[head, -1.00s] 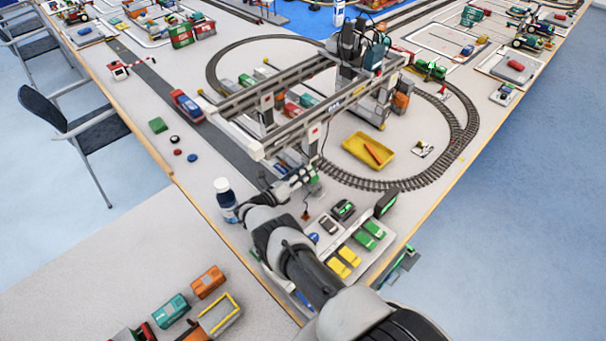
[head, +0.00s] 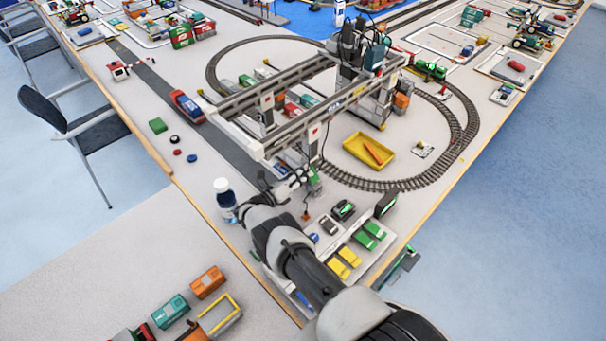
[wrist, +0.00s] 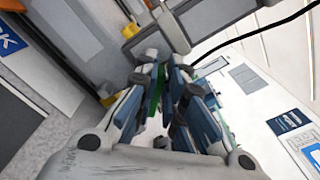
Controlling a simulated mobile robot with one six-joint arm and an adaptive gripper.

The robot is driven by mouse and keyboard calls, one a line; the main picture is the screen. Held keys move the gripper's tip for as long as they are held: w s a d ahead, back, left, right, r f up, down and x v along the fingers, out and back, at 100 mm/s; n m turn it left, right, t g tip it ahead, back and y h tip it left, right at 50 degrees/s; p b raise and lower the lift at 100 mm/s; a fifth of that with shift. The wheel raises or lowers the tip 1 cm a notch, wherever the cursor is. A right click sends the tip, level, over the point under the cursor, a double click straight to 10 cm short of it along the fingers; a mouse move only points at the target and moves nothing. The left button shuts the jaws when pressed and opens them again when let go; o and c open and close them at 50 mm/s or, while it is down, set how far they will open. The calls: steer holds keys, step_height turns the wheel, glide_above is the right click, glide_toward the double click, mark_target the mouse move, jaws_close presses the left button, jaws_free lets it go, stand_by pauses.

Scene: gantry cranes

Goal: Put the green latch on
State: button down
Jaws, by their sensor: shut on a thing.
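My gripper (wrist: 166,88) is shut on a thin green piece, the green latch (wrist: 154,90), which shows upright between the fingers in the wrist view. The fingertips and the latch are close to a grey crane part with a square boss (wrist: 163,30); I cannot tell whether they touch it. In the head view my gripper (head: 297,184) is at the foot of the near end of the grey gantry crane (head: 292,130). A small green patch (head: 315,183) shows beside it there. The fingers partly hide the latch.
A black cable (wrist: 250,33) runs near the fingers. A yellow tray (head: 368,152) lies inside the track loop.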

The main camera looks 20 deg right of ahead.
steer(key=n+b, duration=0.1)
steer(key=b, duration=0.1)
steer(key=w+f+n+b, duration=0.1)
steer(key=b, duration=0.1)
steer(key=shift+a+f, duration=0.2)
steer(key=shift+w+a+f+n+b, duration=0.1)
steer(key=shift+w+n+b, duration=0.1)
steer(key=shift+n+b, duration=0.8)
steer(key=c, duration=1.7)
jaws_free()
steer(key=shift+a, duration=0.1)
steer(key=v, duration=0.7)
steer(key=shift+a, duration=0.1)
